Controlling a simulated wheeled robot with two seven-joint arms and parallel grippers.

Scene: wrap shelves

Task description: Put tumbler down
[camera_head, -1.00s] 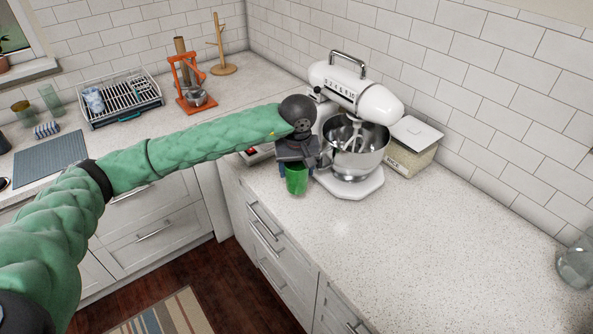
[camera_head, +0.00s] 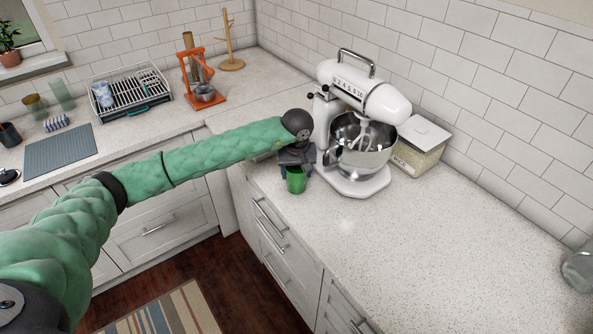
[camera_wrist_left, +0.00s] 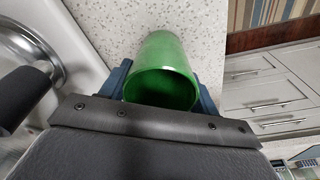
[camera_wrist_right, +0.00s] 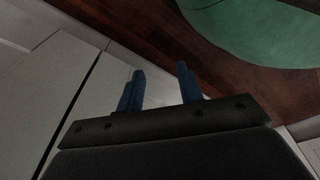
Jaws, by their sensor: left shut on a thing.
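The green tumbler (camera_head: 296,181) is at the front edge of the speckled counter, left of the stand mixer. My left gripper (camera_head: 297,166) is shut on it from behind, in the head view. In the left wrist view the tumbler (camera_wrist_left: 163,78) sits between the blue fingers, its open mouth toward the camera and empty inside. I cannot tell whether its base touches the counter. My right gripper (camera_wrist_right: 160,85) shows only in its own wrist view. Its blue fingers are apart with nothing between them, in front of cabinet fronts and the wood floor.
The white stand mixer (camera_head: 352,181) with its steel bowl stands close to the right of my left gripper. A rice container (camera_head: 420,150) is behind it. The counter (camera_head: 430,240) to the front right is clear. An orange press (camera_head: 207,99) and a dish rack (camera_head: 130,95) stand far left.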

